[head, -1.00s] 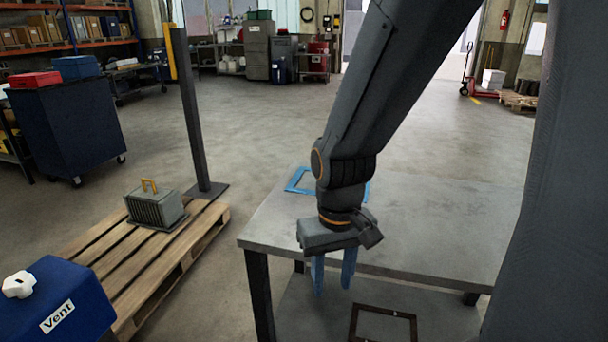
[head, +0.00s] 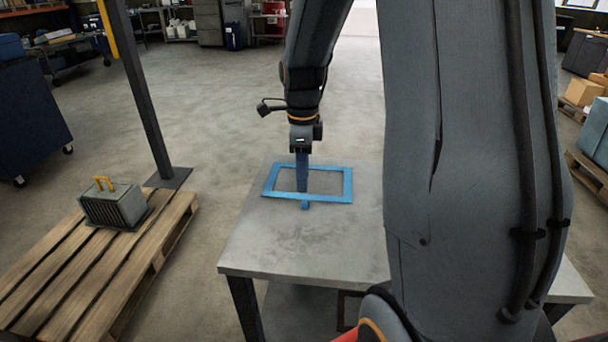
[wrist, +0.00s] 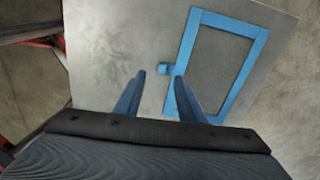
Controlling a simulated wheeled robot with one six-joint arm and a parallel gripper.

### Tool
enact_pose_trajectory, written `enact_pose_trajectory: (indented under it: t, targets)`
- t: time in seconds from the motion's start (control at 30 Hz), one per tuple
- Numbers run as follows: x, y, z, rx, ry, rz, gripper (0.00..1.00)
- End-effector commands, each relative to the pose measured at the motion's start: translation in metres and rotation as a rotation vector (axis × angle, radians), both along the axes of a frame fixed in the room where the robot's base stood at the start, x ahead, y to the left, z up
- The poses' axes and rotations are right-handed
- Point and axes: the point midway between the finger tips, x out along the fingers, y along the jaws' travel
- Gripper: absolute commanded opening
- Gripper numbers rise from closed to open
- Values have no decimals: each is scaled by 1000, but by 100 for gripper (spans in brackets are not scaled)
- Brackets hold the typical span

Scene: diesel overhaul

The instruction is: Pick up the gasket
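The blue gasket (head: 347,186), a flat rectangular frame with a small tab (head: 305,205) on its near side, lies on the grey table. It also shows at the right in the wrist view (wrist: 246,70), where its tab (wrist: 165,69) points left. My gripper (head: 303,189) points down over the gasket, and one finger hides part of it in the head view. In the wrist view my gripper's (wrist: 158,84) two fingers are apart with nothing between them. The tab lies ahead between the tips, and the right finger overlaps the frame's edge in the picture. I cannot tell the height gap.
The grey table (head: 290,245) is otherwise bare around the gasket. A dark frame (head: 342,312) is partly visible on the lower shelf. A wooden pallet (head: 60,270) with a finned grey block (head: 113,206) and a dark post (head: 148,110) stand at the left.

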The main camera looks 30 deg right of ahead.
Motion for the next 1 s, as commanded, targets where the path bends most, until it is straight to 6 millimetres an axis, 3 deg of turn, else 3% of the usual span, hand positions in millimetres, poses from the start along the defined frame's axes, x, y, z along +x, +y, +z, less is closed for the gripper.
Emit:
enact_pose_trajectory:
  t: [0.17,0.8,1.0]
  targets:
    - [4,-2,-6,0,2,-64,36]
    - [-2,-6,-73,0,1,-61,36]
    - [-2,-7,-77,0,0,-62,36]
